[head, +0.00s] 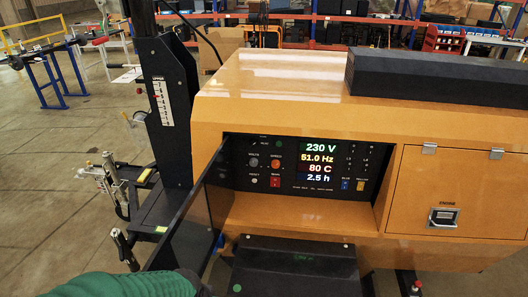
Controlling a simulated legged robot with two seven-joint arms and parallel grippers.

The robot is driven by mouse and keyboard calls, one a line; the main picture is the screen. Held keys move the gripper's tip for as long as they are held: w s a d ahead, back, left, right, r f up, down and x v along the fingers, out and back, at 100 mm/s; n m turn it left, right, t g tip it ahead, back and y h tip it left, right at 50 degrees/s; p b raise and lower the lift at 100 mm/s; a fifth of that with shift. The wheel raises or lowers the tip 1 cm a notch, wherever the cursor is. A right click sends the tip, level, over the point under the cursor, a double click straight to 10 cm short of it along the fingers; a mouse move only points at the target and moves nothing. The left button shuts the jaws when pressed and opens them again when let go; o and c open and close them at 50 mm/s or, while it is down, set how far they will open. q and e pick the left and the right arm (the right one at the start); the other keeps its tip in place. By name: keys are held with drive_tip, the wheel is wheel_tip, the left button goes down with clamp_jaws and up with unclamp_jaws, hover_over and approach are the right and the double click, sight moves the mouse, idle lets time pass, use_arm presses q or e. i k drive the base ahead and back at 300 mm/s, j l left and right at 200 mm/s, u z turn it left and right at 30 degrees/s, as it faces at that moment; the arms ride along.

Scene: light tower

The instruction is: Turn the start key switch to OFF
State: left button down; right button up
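The control panel (290,189) is set in a recess of the orange light tower housing. It has lit readouts of 230 V, 51.0 Hz, 80 C and 2.5 h. A small grey round control (253,162) is at its left, beside an orange-red one (278,162). Labels are too small to read, so I cannot tell which is the start key switch or its position. A green, ribbed part, which looks like my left arm, enters at the bottom left.
A dark open door (185,225) stands left of the recess. A black block (295,268) sits below and in front of the panel. The black mast base (165,110) is at left. A latched engine hatch (450,190) is at right.

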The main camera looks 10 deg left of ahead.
sight(253, 142)
drive_tip(key=k+j+u, duration=0.15)
drive_tip(key=j, duration=0.2)
drive_tip(key=j+u, duration=0.2)
drive_tip(key=i+j, duration=0.2)
drive_tip(key=j, duration=0.15)
drive_tip(key=i+j+z, duration=0.15)
drive_tip(key=i+j, duration=0.3)
drive_tip(key=j, duration=0.2)
